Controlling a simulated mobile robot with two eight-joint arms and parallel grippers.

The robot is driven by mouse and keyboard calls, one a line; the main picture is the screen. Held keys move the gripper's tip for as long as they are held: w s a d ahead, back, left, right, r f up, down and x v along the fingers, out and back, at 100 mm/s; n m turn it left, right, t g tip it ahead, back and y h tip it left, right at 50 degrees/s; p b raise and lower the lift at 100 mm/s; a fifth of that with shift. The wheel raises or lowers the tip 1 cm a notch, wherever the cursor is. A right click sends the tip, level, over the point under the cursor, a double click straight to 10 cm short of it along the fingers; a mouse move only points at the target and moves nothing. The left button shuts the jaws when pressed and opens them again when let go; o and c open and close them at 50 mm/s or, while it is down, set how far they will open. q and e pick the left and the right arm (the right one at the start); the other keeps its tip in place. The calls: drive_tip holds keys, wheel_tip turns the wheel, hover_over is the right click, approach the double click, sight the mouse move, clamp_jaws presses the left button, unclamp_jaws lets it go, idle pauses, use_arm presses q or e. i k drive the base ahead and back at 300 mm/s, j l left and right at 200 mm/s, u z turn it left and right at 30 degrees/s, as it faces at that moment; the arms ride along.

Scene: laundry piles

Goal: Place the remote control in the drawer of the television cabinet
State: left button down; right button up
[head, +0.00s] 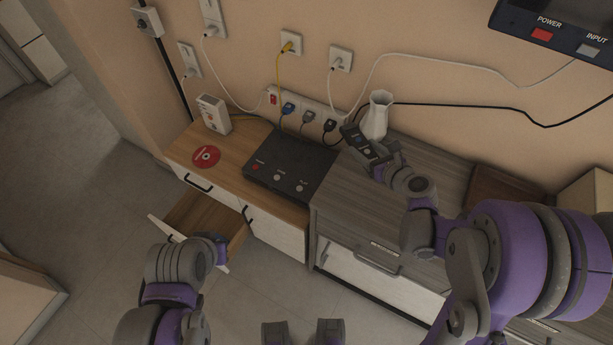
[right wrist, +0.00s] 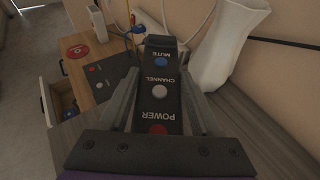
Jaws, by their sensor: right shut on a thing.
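The dark remote control (head: 354,138) is between the fingers of my right gripper (head: 378,160), held above the grey cabinet top. In the right wrist view the remote (right wrist: 160,72) shows MUTE, CHANNEL and POWER buttons, with a finger on each side. The television cabinet (head: 225,178) has a wooden top, and its left drawer (head: 190,212) is pulled open.
A black box with buttons (head: 290,165) and a red disc (head: 206,156) lie on the wooden top. A white vase (head: 377,115) stands close behind my right gripper. A small white device (head: 213,114) stands at the back left. Cables hang along the wall.

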sight(208, 227)
drive_tip(key=j, duration=0.55)
drive_tip(key=j+z, duration=0.15)
drive_tip(key=j, duration=0.4)
drive_tip(key=k+j, duration=0.15)
drive_tip(key=j, duration=0.4)
drive_tip(key=j+z, duration=0.15)
drive_tip(key=j, duration=0.4)
drive_tip(key=k+j, duration=0.15)
drive_tip(key=j, duration=0.35)
drive_tip(key=k+j+z, duration=0.15)
drive_tip(key=j, duration=0.4)
drive_tip(key=i, duration=0.05)
